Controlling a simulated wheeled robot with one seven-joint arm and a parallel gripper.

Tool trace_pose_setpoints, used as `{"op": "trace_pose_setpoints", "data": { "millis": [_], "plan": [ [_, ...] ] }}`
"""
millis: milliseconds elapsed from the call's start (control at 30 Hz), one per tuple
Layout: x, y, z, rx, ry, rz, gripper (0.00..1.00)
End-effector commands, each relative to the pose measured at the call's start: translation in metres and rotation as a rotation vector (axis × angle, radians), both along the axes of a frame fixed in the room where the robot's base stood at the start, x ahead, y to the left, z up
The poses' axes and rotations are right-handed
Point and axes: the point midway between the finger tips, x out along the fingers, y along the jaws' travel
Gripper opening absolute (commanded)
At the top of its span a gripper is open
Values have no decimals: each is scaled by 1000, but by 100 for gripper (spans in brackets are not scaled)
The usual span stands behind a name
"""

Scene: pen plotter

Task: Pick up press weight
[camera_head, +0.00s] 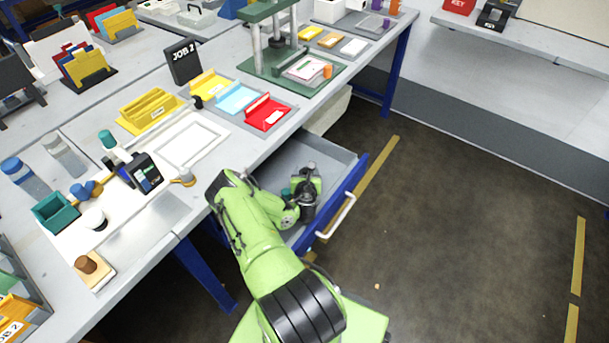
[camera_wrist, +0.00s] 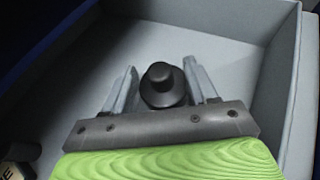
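The press weight appears to be the dark, round piece with a knob on top (camera_wrist: 162,88) in the wrist view. It stands upright on the floor of the open grey drawer (camera_head: 292,158). My gripper (camera_wrist: 160,74) reaches down into the drawer, with one pale finger on each side of the weight. The fingers are apart, and a narrow gap shows on the left; on the right I cannot tell whether the finger touches. In the head view my gripper (camera_head: 306,204) is inside the drawer and hides the weight.
The drawer's blue front (camera_head: 338,207) with its white handle (camera_head: 338,217) stands pulled out, its walls close around my wrist. A dark item with a pale label (camera_wrist: 20,158) lies at lower left in the wrist view. The grey workbench (camera_head: 215,163) is beside the arm.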

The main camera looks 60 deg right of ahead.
Motion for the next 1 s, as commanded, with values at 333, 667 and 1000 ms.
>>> {"op": "trace_pose_setpoints", "data": {
  "millis": [333, 667, 1000],
  "plan": [
    [1, 0, 0, -1, -1, 0, 3],
    [1, -1, 3, -5, -1, 2, 0],
    [1, -1, 19, -6, 0, 2, 0]
  ]
}}
